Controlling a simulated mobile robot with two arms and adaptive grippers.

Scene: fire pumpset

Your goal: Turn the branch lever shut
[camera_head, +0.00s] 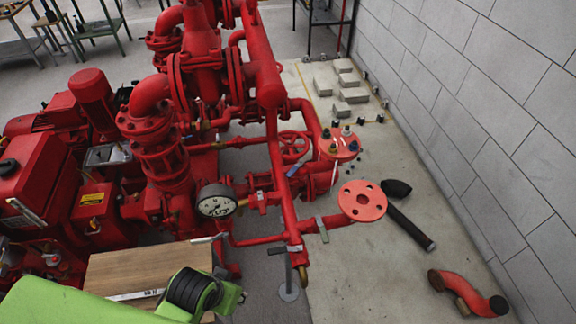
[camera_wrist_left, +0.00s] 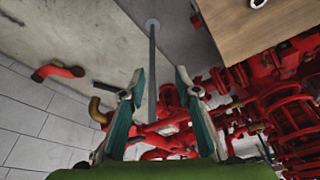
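Several levers show on the red pipework in the head view; I cannot tell for sure which is the branch lever. A grey lever (camera_head: 322,229) stands on the branch pipe beside the round flange. Another grey lever (camera_head: 286,249) lies across the low end of the sloping red pipe. A pale lever (camera_head: 207,239) sits left of it, below the gauge. My left arm (camera_head: 90,302) enters at lower left; its fingers are hidden there. In the left wrist view my left gripper (camera_wrist_left: 160,76) is open, with nothing between its fingertips. My right gripper is not in view.
A thin grey support post (camera_wrist_left: 152,75) on a round foot rises near my left fingers. A wooden board (camera_head: 140,272) lies beside my left arm. A pressure gauge (camera_head: 216,201) faces up. A loose red elbow (camera_head: 467,293) lies on the floor near the block wall (camera_head: 485,110).

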